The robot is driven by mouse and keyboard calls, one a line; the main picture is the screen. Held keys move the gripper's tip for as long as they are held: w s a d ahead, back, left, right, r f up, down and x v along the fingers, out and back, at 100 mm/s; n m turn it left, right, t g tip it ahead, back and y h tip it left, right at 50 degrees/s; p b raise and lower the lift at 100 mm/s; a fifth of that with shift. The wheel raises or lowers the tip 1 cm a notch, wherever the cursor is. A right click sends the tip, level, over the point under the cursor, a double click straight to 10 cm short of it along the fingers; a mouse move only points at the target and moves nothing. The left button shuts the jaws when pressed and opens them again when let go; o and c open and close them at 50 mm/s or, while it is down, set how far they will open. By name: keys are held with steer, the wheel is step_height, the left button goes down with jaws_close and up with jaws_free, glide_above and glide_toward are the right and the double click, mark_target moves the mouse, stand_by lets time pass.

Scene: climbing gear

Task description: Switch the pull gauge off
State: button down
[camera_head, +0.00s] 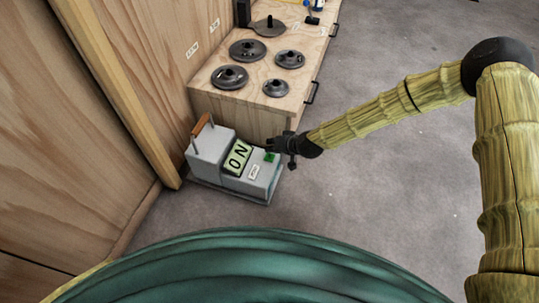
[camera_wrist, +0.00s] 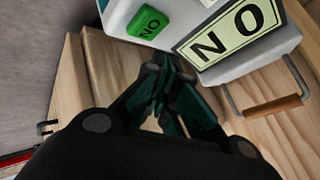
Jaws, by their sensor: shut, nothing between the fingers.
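The pull gauge is a pale grey box (camera_head: 209,148) with a wooden handle, standing on the floor against the wooden cabinet. Its sloping face bears a pale green sign (camera_head: 238,157) with the letters O and N, which also shows in the wrist view (camera_wrist: 228,33), reading as "NO" from that side. A small green button (camera_head: 270,157) with the same letters sits near the gauge's right end; it is large in the wrist view (camera_wrist: 147,23). My gripper (camera_head: 273,146) is shut and empty, just beside the button. In the wrist view its fingertips (camera_wrist: 167,68) lie just below the button; contact cannot be told.
A wooden bench (camera_head: 250,108) stands behind the gauge with several dark round weights on top and dark handles on its right side. A wooden wall (camera_head: 60,110) closes off the left. The grey floor (camera_head: 400,180) to the right is clear.

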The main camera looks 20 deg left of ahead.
mark_target(272, 155)
step_height(272, 155, up, 4)
steer(key=shift+p, duration=1.25)
steer(key=s+d+f+m+g+h, duration=0.1)
steer(key=s+d+f, duration=0.2)
steer(key=s+d, duration=0.3)
steer(key=s+d+f+h+p, duration=0.1)
steer(key=s+d+f, duration=0.2)
steer(key=s+d, duration=0.3)
steer(key=s+d+f+m+g+h, duration=0.1)
steer(key=s+d+f, duration=0.1)
steer(key=s+d, duration=0.4)
steer(key=s+d+r+m+g+h+p, duration=0.1)
steer(key=s+d+r+h, duration=0.15)
steer(key=s+d, duration=0.85)
steer(key=s+d+r+m+g+h, duration=0.1)
steer(key=s+d+h, duration=0.2)
steer(key=s+d, duration=0.7)
step_height(272, 155, up, 38)
steer(key=w+d+p, duration=0.1)
steer(key=d+p, duration=0.1)
steer(key=p, duration=3.6)
steer(key=shift+w+d+r, duration=0.2)
steer(key=shift+w+d, duration=0.05)
steer(key=shift+w, duration=0.1)
